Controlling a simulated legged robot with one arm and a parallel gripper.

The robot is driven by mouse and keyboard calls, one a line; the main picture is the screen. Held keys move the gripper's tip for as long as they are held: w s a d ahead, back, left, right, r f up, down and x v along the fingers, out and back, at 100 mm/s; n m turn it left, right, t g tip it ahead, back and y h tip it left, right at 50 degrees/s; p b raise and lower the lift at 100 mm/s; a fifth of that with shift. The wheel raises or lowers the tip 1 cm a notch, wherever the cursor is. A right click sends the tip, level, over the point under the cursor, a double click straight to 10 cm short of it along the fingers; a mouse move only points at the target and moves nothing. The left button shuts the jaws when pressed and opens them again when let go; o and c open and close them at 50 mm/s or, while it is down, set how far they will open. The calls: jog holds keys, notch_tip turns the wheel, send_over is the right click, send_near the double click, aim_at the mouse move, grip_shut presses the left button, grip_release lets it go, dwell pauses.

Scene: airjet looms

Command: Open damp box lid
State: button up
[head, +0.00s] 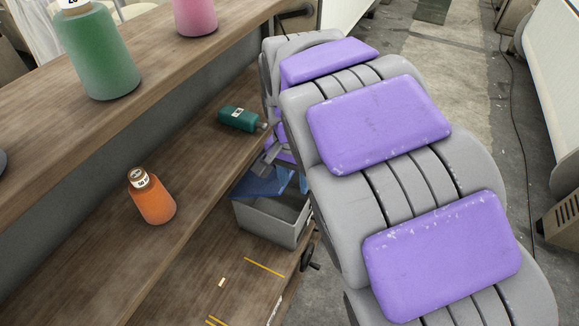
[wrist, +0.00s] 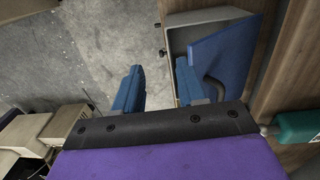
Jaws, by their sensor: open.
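The damp box (head: 268,226) is a grey open-topped box on the lower wooden surface in the head view. Its blue lid (head: 260,187) stands tilted up at the box's far side, and part of the box's inside shows. In the wrist view the box (wrist: 212,16) is at the top and the lid (wrist: 225,52) slants across its right part. A dark curved piece (wrist: 216,88) shows by the lid's lower edge. My gripper (wrist: 157,86) is open with nothing between its blue fingers. Its right finger overlaps the lid's left edge in view; contact cannot be told.
A green bottle-shaped cone (head: 238,118) lies on the wooden bench behind the box, and also shows in the wrist view (wrist: 298,127). An orange cone (head: 152,197) stands on the bench to the left. Green (head: 103,55) and pink (head: 195,14) cones stand on the upper shelf.

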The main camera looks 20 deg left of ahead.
jog(key=shift+s+d, duration=0.2)
jog(key=shift+s, duration=0.05)
jog(key=shift+c, duration=0.7)
jog(key=shift+w+a+f+m+g+y+b, duration=0.15)
jog(key=shift+w+f+m+g+y+b, duration=0.2)
jog(key=shift+m+y, duration=0.25)
jog(key=c, duration=0.3)
jog(key=w+m+y, duration=0.2)
jog(key=w+m+y+b, duration=0.1)
jog(key=w+m+y, duration=0.1)
jog(key=w+m+g+y+b, duration=0.1)
jog(key=w+m, duration=0.1)
jog(key=shift+f+m+y, duration=0.35)
jog(key=shift+m+y, duration=0.05)
grip_shut()
jog(key=w+d+m+t+y+b, duration=0.3)
jog(key=w+d+m+y, duration=0.2)
jog(key=w+m+y, duration=0.35)
jog(key=shift+m+h, duration=0.75)
jog(key=shift+h, duration=0.2)
jog(key=b+x, duration=0.1)
jog(key=x, duration=0.9)
jog(key=shift+w+d+f+b, duration=0.1)
jog(key=shift+f+b, duration=0.3)
jog(key=shift+f, duration=0.05)
